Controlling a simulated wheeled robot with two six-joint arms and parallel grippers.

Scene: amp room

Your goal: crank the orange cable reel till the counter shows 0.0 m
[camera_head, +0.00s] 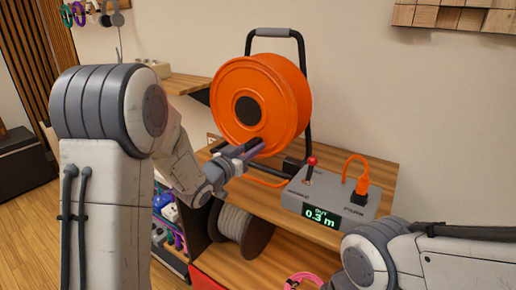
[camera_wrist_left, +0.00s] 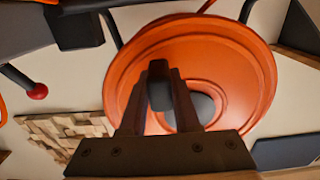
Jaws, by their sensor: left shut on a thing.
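The orange cable reel (camera_head: 236,82) stands upright in a black frame with a handle on the wooden top. In the left wrist view the reel (camera_wrist_left: 255,75) fills the middle. My left gripper (camera_head: 252,149) is at the lower part of the reel's face, shut on the dark crank knob (camera_wrist_left: 160,93), which shows between its fingers in the wrist view. The counter (camera_head: 320,217) on the grey box (camera_head: 344,205) reads 0.3 m in green. My right arm comes in at the lower right; its gripper is out of the picture.
A red-knobbed lever (camera_head: 311,163) and an orange plug (camera_head: 363,186) with its cable are on the grey box. A grey cable spool (camera_head: 240,227) sits on the shelf below. A pink cable coil (camera_head: 305,281) lies near my right arm.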

